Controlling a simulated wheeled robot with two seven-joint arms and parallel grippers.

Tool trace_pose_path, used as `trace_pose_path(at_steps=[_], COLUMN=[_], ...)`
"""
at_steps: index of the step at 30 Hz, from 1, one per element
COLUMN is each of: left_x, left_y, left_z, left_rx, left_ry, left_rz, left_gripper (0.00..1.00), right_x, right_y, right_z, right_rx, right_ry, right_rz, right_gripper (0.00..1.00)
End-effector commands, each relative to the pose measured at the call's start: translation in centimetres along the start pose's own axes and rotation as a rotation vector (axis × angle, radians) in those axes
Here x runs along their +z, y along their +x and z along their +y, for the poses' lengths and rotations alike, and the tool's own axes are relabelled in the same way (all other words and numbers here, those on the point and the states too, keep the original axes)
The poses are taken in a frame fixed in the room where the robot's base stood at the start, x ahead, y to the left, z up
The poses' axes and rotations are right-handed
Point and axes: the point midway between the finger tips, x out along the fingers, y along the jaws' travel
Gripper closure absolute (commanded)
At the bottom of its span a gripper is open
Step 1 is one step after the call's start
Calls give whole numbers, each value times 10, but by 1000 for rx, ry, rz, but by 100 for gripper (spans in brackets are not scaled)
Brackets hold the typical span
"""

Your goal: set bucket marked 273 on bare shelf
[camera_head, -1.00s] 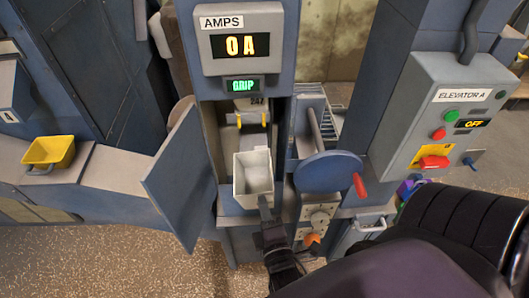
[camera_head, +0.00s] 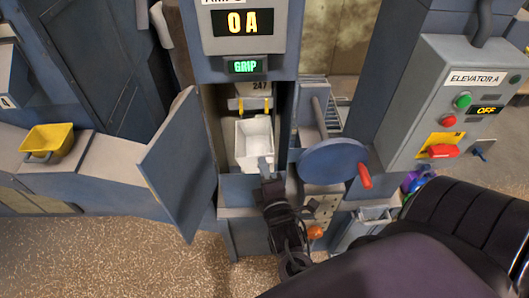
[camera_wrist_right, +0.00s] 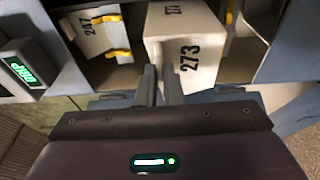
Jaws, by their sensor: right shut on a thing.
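A white bucket (camera_head: 255,141), open at the top, stands in the lit opening of the blue casing in the head view. The right wrist view shows 273 on the bucket (camera_wrist_right: 187,45). My right gripper (camera_head: 266,165) is shut on the bucket's near side; its fingers (camera_wrist_right: 160,75) meet the bucket's edge in the wrist view. Whether the bucket touches the shelf below it is hidden. Behind it hangs another pale bucket (camera_head: 252,90) on yellow clips (camera_head: 236,104), its label reading roughly 247. My left gripper is not in view.
An open blue door (camera_head: 172,160) flanks the opening on the left. A blue handwheel with a red handle (camera_head: 333,160) stands close on the right. A yellow bin (camera_head: 48,142) sits on the left ledge. The control box (camera_head: 455,105) reads OFF.

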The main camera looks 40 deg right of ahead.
Motion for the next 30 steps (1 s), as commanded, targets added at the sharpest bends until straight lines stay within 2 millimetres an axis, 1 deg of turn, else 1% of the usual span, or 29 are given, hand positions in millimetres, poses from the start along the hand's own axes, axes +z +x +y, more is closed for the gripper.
trace_pose_path(at_steps=[1, 30], left_x=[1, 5], left_y=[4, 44], left_z=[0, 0], left_rx=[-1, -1], left_ry=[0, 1], left_rz=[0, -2], left_gripper=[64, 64], right_x=[1, 17], right_y=[5, 81], right_z=[-1, -2], right_rx=[4, 5], right_ry=[0, 0], right_rz=[-1, 0], right_gripper=[100, 100])
